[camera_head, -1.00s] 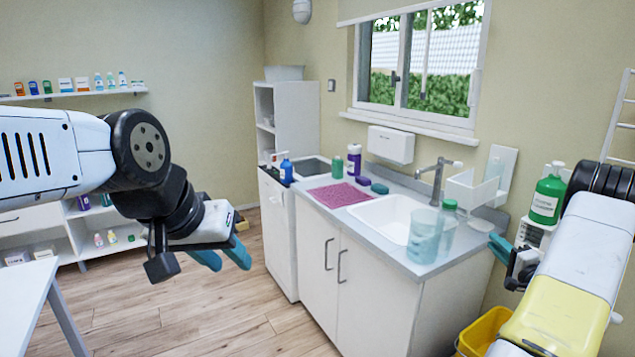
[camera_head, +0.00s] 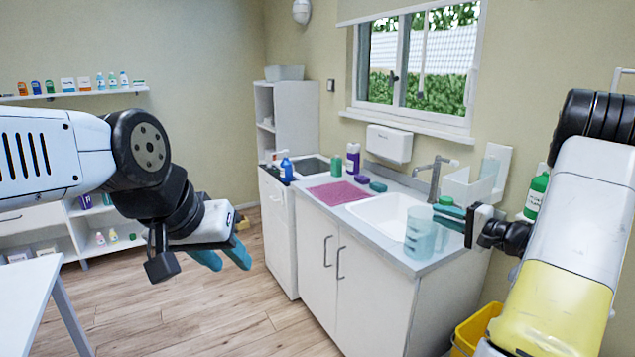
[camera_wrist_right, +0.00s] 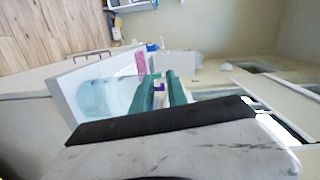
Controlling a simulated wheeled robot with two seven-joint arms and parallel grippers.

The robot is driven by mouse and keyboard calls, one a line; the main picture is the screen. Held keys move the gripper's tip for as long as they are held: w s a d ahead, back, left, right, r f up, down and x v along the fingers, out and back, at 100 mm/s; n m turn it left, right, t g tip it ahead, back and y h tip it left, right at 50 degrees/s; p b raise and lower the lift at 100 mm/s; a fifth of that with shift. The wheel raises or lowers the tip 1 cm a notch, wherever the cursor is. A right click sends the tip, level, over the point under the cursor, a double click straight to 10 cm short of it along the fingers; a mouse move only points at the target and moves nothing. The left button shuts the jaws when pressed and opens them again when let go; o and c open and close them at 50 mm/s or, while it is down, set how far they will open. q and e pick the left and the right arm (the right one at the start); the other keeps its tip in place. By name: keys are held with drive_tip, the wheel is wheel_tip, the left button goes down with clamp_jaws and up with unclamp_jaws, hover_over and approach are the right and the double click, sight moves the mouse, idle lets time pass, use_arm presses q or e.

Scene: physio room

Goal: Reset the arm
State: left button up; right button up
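My left gripper (camera_head: 222,258) is at the left, in front of the cabinet and above the floor. Its two teal fingers are apart with nothing between them. My right gripper (camera_head: 448,215) is beside the sink, at the right of a clear jug (camera_head: 422,238) on the counter. In the right wrist view its teal fingers (camera_wrist_right: 160,88) are apart, and I see nothing held between them. The jug also shows in that view (camera_wrist_right: 97,98), close to the fingers. Whether they touch it I cannot tell.
The counter carries a white sink (camera_head: 380,212), a pink mat (camera_head: 338,193), a tap (camera_head: 434,185) and several bottles. A green bottle (camera_head: 536,192) stands behind my right arm. A yellow bin (camera_head: 470,328) is on the floor below. A white table (camera_head: 30,290) is at the left. The floor between is free.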

drive_tip(key=s+a+r+n+g+y, duration=0.1)
drive_tip(key=s+a+r+n+g, duration=0.25)
drive_tip(key=s+a, duration=0.45)
drive_tip(key=s+a+r+n+g, duration=0.2)
drive_tip(key=s+a+r+g, duration=0.25)
drive_tip(key=a, duration=0.65)
drive_tip(key=s+n+h, duration=0.5)
drive_tip(key=s+h, duration=0.3)
drive_tip(key=s, duration=1)
drive_tip(key=shift+s+a+r+h, duration=0.15)
drive_tip(key=shift+s+r+h, duration=0.15)
drive_tip(key=shift+s+r, duration=0.1)
